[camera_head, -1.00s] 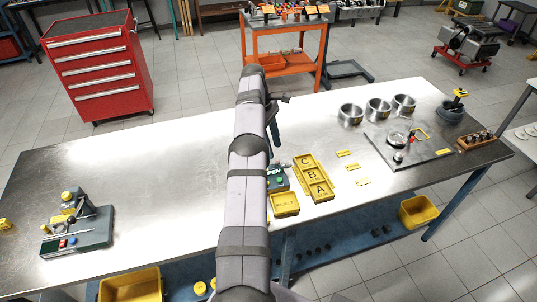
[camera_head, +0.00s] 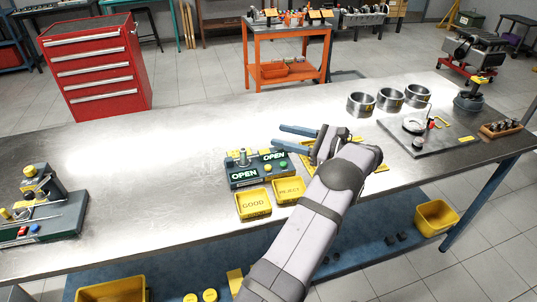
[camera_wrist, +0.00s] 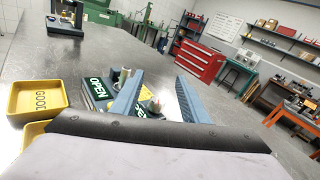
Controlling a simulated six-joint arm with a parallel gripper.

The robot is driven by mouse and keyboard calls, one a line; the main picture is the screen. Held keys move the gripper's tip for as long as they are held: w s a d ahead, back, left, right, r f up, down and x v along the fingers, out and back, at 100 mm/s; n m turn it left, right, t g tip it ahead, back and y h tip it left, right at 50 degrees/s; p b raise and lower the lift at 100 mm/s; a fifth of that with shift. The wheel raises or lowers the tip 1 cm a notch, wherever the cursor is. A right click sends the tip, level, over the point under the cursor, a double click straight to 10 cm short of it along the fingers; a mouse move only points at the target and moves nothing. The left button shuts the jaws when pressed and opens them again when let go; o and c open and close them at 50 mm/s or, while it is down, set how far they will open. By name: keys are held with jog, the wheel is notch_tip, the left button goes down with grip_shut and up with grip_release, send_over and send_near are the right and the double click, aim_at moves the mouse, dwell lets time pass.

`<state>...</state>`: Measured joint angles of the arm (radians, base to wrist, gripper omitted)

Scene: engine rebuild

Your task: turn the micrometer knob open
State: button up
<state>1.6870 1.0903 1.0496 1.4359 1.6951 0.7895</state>
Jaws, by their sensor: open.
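A dark green station (camera_head: 256,168) with two lit OPEN signs stands on the metal bench, left of my gripper. It carries a silver post with a knob (camera_head: 242,156) and yellow and green buttons. It also shows in the wrist view (camera_wrist: 100,92), partly behind a finger. I cannot tell whether this knob is the micrometer's. My gripper (camera_head: 277,137) is open and empty, its blue fingers pointing left behind the station's right part in the head view. In the wrist view my gripper (camera_wrist: 157,80) shows a wide gap between its fingers.
Yellow GOOD (camera_head: 253,204) and REJECT (camera_head: 289,190) trays sit in front of the station. A dark plate (camera_head: 417,142) with a small instrument lies at the right, near several metal rings (camera_head: 390,98). Another green fixture (camera_head: 45,215) stands at the left. The bench's back middle is clear.

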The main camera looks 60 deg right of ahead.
jog(key=f+m, duration=0.1)
jog(key=f+m+h, duration=0.1)
jog(key=s+f+m+b, duration=0.1)
jog(key=f, duration=0.1)
jog(key=shift+d+f+t+h, duration=0.1)
jog(key=shift+d+t+h, duration=0.2)
jog(key=shift+d+h, duration=0.1)
jog(key=shift+w+p, duration=0.35)
jog(key=shift+w, duration=0.4)
jog(key=shift+w+d+p, duration=0.1)
jog(key=shift+w+p, duration=0.8)
jog(key=shift+w, duration=2.05)
grip_shut()
